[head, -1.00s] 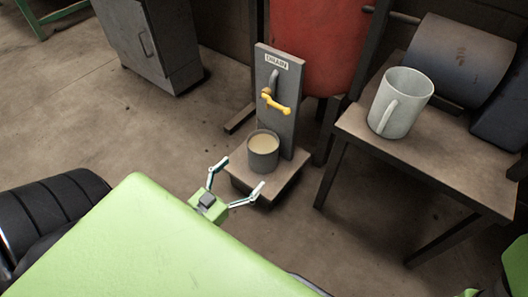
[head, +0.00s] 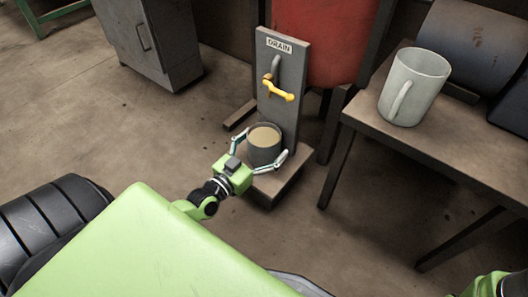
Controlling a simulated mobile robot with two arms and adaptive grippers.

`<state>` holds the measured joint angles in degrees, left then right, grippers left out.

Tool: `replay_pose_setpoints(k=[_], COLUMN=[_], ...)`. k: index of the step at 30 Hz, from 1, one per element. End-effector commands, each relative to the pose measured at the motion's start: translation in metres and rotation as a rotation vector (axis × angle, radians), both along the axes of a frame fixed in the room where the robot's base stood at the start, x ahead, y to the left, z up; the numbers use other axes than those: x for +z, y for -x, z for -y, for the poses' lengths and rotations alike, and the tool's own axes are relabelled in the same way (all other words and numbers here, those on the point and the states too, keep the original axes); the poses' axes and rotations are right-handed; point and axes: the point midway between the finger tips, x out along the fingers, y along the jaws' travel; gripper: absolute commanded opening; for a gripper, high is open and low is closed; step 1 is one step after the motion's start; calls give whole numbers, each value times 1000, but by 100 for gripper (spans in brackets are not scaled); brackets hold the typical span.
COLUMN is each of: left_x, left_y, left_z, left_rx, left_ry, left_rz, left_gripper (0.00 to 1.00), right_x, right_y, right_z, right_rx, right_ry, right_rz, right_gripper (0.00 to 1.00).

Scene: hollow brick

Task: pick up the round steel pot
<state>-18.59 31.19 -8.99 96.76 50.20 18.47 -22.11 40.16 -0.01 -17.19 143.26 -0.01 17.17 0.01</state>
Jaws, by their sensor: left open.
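The round steel pot (head: 264,154) is dark grey and holds a tan liquid. It stands upright on a low wooden block below the yellow drain tap. My left gripper (head: 262,151) is open, with one finger at the pot's left side and the other at its right. I cannot tell whether the fingers touch the pot. My left gripper's body hides part of the pot's lower front. Of my right arm only a green part shows at the bottom right corner; its gripper is out of view.
A grey post with a DRAIN sign (head: 279,46) and a yellow tap handle (head: 279,90) stands close behind the pot. A red tank (head: 325,40) is behind it. A wooden table (head: 440,140) with a white mug (head: 414,88) stands right.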

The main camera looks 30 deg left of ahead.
Motion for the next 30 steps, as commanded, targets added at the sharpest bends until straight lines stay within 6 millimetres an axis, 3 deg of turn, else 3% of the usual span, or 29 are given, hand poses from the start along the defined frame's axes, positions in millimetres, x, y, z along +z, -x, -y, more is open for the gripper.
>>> replay_pose_setpoints(k=[4,11,23,30], left_x=[1,0,9,35], left_y=[0,0,0,-1], left_z=[0,0,0,-1], left_rx=[0,0,1,2], left_ry=[0,1,1,2], left_rz=[0,0,6,8], left_gripper=[89,29,27,27], right_x=[1,1,6,27], right_y=[0,0,0,0], right_z=[0,0,0,0], right_rx=[0,0,0,0], right_ry=[0,1,1,1], right_rz=[0,1,1,0], right_gripper=[40,40,40,40])
